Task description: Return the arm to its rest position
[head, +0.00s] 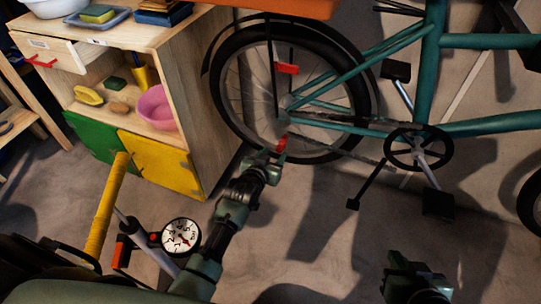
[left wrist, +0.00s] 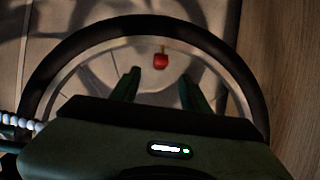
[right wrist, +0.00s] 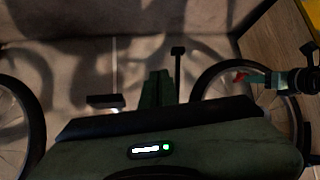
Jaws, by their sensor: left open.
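My left gripper (head: 278,150) reaches forward low in front of the bicycle's rear wheel (head: 228,118). In the left wrist view its two fingers (left wrist: 160,88) are apart with nothing between them. A small red cap-like piece (left wrist: 160,61) on a short stem shows just beyond the fingertips, inside the wheel's rim; I cannot tell whether it touches them. My right gripper (head: 418,285) is low at the bottom right of the head view, over the floor. In the right wrist view its fingers (right wrist: 157,88) appear together, with nothing visible held.
A wooden cabinet (head: 196,110) with green and yellow doors stands left of the wheel. A floor pump with a yellow handle (head: 106,208) and a round gauge (head: 181,235) stands close beside my left arm. The teal bicycle's pedal (head: 438,203) juts out; floor before it is clear.

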